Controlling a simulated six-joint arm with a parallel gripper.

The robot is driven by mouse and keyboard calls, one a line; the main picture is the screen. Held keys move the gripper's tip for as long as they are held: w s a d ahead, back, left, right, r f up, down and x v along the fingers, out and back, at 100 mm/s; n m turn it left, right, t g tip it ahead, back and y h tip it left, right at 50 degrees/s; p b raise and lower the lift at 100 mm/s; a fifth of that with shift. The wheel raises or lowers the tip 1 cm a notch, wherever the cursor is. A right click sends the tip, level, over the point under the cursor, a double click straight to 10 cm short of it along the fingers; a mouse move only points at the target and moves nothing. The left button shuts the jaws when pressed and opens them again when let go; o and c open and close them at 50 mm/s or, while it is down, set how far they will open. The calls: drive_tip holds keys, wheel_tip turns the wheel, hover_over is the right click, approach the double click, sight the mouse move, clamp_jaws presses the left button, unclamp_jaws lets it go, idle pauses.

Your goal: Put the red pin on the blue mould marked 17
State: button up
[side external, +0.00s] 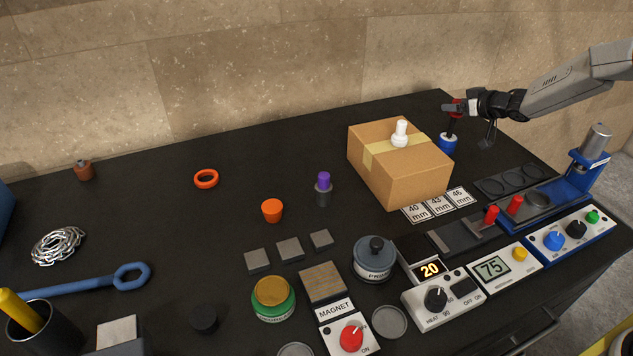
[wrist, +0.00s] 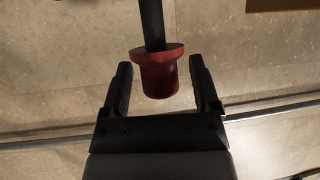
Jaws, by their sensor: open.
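The red pin has a flared red head (side external: 457,106) and a dark shaft, seen at the back right in the side view. Its shaft runs down, slightly tilted, to a blue mould (side external: 447,142) with a pale band; I cannot read a number on it. The lower end seems to meet the mould's top. My gripper (side external: 453,107) is at the height of the red head. In the wrist view, the red head (wrist: 159,80) lies between the two fingers of my gripper (wrist: 160,66), with gaps on both sides. The fingers are open. The mould does not show there.
A cardboard box (side external: 398,175) with a white pin (side external: 400,134) on it stands just left of the mould. A dark tray with round recesses (side external: 510,178) and a blue press (side external: 585,170) stand to the right. The black table (side external: 250,160) has free room at the back left.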

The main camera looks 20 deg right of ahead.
drive_tip(key=v, duration=1.2)
drive_tip(key=shift+s+a, duration=0.1)
idle(0.6)
drive_tip(key=s+a+f+g, duration=0.2)
drive_tip(key=s+a+g, duration=0.1)
drive_tip(key=s+a, duration=0.3)
drive_tip(key=s+a+f+m+g+h, duration=0.1)
drive_tip(key=s+a+f+g, duration=0.1)
drive_tip(key=s+a, duration=0.4)
drive_tip(key=s+a+f+g, duration=0.2)
drive_tip(key=s+a+g, duration=0.3)
drive_tip(key=s, duration=0.8)
drive_tip(key=shift+a+f+m+h, duration=0.3)
drive_tip(key=shift+a+h, duration=0.1)
drive_tip(key=shift+a, duration=0.5)
